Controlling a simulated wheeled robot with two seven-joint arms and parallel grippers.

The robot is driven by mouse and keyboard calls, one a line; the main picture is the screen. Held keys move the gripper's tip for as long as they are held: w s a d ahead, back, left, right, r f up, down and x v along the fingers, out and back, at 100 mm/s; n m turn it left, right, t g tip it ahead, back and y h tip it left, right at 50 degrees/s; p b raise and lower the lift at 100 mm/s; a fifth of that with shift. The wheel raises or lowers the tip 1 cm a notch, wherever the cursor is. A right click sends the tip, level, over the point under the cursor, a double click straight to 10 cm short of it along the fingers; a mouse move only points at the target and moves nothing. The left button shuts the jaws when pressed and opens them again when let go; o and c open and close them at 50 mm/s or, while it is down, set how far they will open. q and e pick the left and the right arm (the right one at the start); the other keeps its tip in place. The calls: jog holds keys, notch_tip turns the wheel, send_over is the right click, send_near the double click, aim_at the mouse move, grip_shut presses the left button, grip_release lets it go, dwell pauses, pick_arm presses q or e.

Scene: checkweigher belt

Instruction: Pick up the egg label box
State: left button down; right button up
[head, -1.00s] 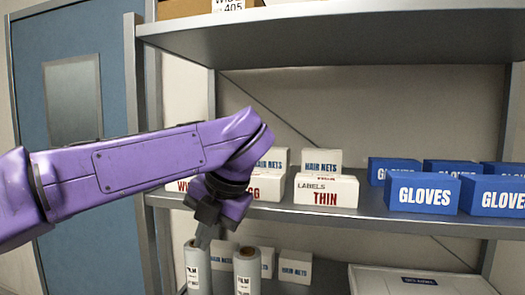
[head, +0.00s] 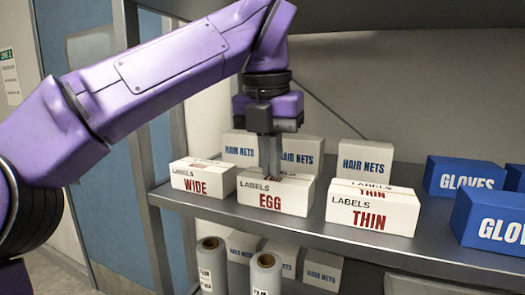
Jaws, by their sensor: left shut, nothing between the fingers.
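The egg label box (head: 273,197) is a white carton with "LABELS EGG" in dark and red print. It sits on the middle shelf between the wide label box (head: 203,179) and the thin label box (head: 372,212). My left gripper (head: 271,172) points down at the egg box's top, its fingers shut and empty. The fingertips overlap the box's top rear area in the picture; I cannot tell whether they touch it. My right gripper is not in view.
White hair nets boxes (head: 366,161) stand behind the label boxes. Blue gloves boxes (head: 464,178) stand on the right. The grey shelf (head: 437,244) has a bare front edge. Film rolls (head: 265,273) stand below. An upper shelf (head: 400,32) hangs overhead.

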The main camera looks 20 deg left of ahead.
aim_at(282, 174)
pick_arm(q)
jog(key=w+p, duration=0.1)
jog(key=w, duration=0.3)
jog(key=shift+d+r+p, duration=0.1)
jog(key=shift+r+p, duration=0.05)
jog(key=shift+p, duration=0.2)
jog(key=shift+w+f, duration=0.35)
jog(key=shift+f, duration=0.5)
jog(key=shift+s+d+f+b, duration=0.1)
jog(key=shift+s+f+b, duration=0.1)
jog(key=shift+b, duration=0.2)
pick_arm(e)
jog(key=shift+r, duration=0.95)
